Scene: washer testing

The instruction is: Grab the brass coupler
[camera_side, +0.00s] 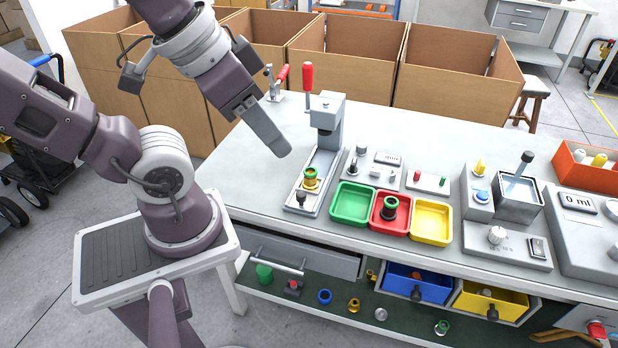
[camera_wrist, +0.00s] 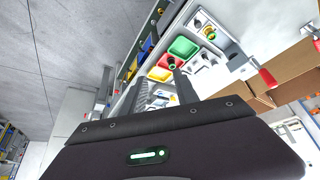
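A brass-coloured coupler with a green top ring (camera_side: 311,178) stands upright in the grey press fixture (camera_side: 327,160); it shows small in the wrist view (camera_wrist: 197,23). Another small brass piece (camera_side: 353,305) sits on the green lower shelf. A dark coupler with a green ring (camera_side: 390,207) stands in the red tray (camera_side: 404,226). My gripper (camera_side: 280,148) is above the table's left part, up and left of the fixture, touching nothing. In the wrist view its two fingers (camera_wrist: 158,80) are apart with no part held between them.
A green tray (camera_side: 338,217) and a yellow tray (camera_side: 432,236) flank the red one. A red-handled lever (camera_side: 307,78) rises behind the fixture. Cardboard boxes (camera_side: 345,70) line the table's back. Blue (camera_side: 398,289) and yellow drawers hang below. The table's left end is mostly clear.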

